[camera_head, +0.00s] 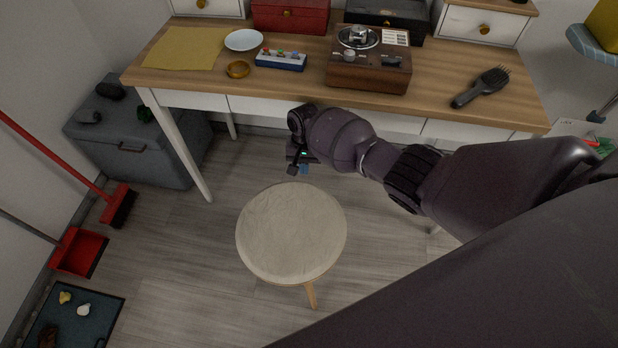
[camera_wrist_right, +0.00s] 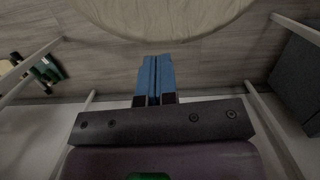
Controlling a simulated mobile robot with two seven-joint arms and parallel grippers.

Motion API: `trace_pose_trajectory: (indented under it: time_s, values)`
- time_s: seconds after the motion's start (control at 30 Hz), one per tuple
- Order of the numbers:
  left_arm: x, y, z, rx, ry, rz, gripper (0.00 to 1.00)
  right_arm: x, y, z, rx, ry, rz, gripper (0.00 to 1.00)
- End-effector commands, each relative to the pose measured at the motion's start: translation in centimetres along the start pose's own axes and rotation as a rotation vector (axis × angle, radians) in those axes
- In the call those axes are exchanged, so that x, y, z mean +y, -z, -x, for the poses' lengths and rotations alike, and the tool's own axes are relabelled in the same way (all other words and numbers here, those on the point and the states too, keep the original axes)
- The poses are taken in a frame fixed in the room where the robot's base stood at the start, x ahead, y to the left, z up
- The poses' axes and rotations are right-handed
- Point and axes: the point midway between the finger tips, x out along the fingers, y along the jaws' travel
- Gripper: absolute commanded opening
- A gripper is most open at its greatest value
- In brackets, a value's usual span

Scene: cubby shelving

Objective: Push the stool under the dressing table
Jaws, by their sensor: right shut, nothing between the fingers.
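The round stool (camera_head: 291,232), with a pale cushioned seat and wooden legs, stands on the floor in front of the dressing table (camera_head: 300,92). The table has a wooden top, white front and pale legs. My right gripper (camera_head: 298,170) is shut and empty, pointing down just beyond the stool's far edge, between it and the table. In the right wrist view its blue fingertips (camera_wrist_right: 155,75) are together, close to the rim of the stool seat (camera_wrist_right: 165,15); I cannot tell whether they touch it. My left gripper is not in view.
A grey chest (camera_head: 135,150) stands left of the table. The floor left of the stool is clear.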

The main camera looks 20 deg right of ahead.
Motion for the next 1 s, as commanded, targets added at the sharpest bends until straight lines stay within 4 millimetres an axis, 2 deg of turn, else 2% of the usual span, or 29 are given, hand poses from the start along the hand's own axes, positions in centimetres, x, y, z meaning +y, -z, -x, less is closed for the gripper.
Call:
trace_pose_trajectory:
  time_s: [0.03,0.3,0.5,0.7,1.0]
  values:
    - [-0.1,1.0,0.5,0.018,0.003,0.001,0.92,-0.2,0.0,2.1,0.012,0.008,0.001,0.0]
    - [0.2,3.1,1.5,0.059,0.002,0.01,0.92,-0.4,-0.9,7.5,0.015,0.011,0.003,0.0]
    - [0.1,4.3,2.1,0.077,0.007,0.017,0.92,-0.5,-1.6,10.6,0.013,0.011,0.004,0.0]
    - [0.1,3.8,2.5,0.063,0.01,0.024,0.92,-0.5,-1.9,12.1,0.01,0.01,0.005,0.0]
    - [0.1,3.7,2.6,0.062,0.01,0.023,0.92,-0.4,-2.0,12.2,0.006,0.007,0.005,0.0]
